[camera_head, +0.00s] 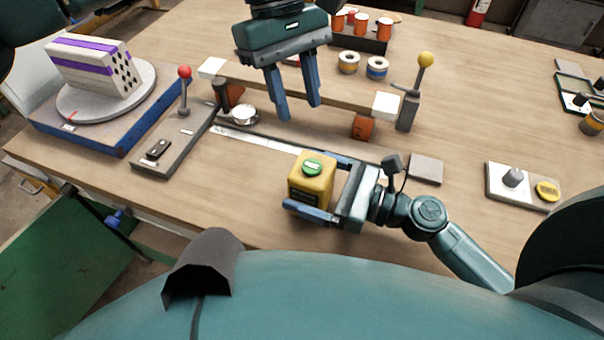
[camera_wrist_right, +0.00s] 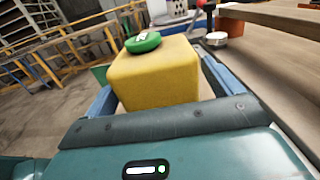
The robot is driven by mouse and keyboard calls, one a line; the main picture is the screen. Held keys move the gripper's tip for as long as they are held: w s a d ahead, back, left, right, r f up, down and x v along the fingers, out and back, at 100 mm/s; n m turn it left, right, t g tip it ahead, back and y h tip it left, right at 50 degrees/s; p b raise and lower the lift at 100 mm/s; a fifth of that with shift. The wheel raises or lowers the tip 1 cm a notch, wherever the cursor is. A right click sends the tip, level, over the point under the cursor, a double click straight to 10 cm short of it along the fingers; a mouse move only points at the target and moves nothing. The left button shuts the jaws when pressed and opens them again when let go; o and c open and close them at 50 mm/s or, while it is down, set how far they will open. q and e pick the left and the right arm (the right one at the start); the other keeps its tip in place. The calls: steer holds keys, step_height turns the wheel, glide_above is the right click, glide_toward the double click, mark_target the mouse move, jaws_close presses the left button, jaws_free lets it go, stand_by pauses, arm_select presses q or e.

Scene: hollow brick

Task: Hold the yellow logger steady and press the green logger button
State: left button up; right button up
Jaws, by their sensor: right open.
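The yellow logger (camera_head: 308,192) stands upright on the wooden table near its front edge, with its round green button (camera_head: 313,167) on top. My right gripper (camera_head: 309,181) is open, its fingers on either side of the logger. The right wrist view also shows the logger (camera_wrist_right: 155,75) and green button (camera_wrist_right: 142,41) between the fingers; I cannot tell whether they touch it. My left gripper (camera_head: 298,112) is open and empty, pointing down above the table, behind and slightly left of the logger.
A wooden beam (camera_head: 320,93) lies behind the logger, with a red-knobbed lever (camera_head: 184,85) left and a yellow-knobbed lever (camera_head: 420,80) right. A striped block (camera_head: 85,65) sits on a turntable at left. A plate with a yellow button (camera_head: 548,191) lies at right.

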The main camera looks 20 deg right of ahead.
steer(key=shift+x, duration=0.95)
steer(key=c, duration=1.2)
arm_select(q)
steer(key=shift+c, duration=0.3)
arm_select(e)
steer(key=shift+c, duration=0.4)
arm_select(q)
jaws_close()
